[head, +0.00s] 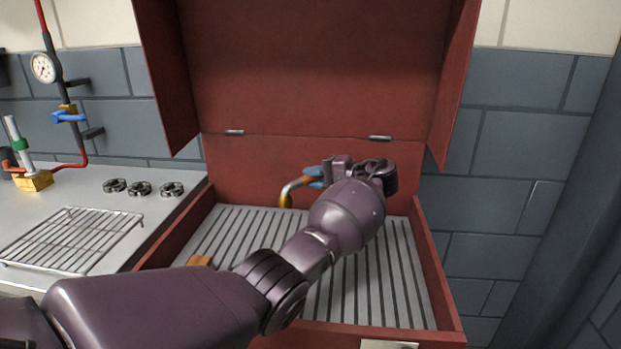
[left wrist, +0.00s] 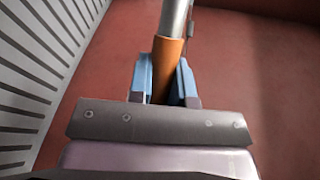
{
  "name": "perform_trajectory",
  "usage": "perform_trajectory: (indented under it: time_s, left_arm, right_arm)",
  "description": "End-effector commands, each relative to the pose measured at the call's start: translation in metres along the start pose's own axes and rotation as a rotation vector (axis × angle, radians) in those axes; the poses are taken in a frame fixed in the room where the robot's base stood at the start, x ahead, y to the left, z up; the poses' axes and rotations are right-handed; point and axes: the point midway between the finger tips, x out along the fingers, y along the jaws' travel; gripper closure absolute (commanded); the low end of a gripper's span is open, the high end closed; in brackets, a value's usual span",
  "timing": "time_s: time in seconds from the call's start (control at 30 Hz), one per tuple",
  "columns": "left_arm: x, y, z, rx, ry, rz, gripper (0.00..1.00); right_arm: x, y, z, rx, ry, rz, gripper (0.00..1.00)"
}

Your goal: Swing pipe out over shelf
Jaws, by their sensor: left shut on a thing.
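A pipe (head: 287,193) with a curved, brass-coloured end and an orange band shows inside the open red casing (head: 290,75). My left gripper (head: 315,177), with blue fingertips, is shut on the orange band. In the left wrist view the fingers (left wrist: 164,82) close around the orange part of the pipe (left wrist: 168,60), and a grey length runs on past them. The pipe is near the casing's back wall, over the slatted floor (head: 240,222). My wrist hides part of this area. A grey shelf-like worktop (head: 150,222) stands left of the casing. My right gripper is not seen.
A wire rack (head: 75,238) and several dark rings (head: 140,188) lie on the worktop. A gauge (head: 44,68) and red piping stand at the far left. The casing's side walls and raised lid surround my gripper. A small orange-brown block (head: 200,261) shows by my forearm.

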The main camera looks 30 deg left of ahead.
Motion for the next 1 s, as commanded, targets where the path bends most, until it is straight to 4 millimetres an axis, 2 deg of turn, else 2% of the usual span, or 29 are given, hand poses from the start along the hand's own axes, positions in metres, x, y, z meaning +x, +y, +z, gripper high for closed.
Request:
perform_trajectory:
  time_s: [0.5, 1.0]
  left_arm:
    - [-0.021, 0.005, 0.004, -0.022, -0.135, 0.012, 1.0]
    - [-0.025, 0.006, 0.006, -0.03, -0.166, 0.014, 1.0]
  right_arm:
    - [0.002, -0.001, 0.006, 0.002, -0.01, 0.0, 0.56]
    - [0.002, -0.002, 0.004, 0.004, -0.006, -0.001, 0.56]
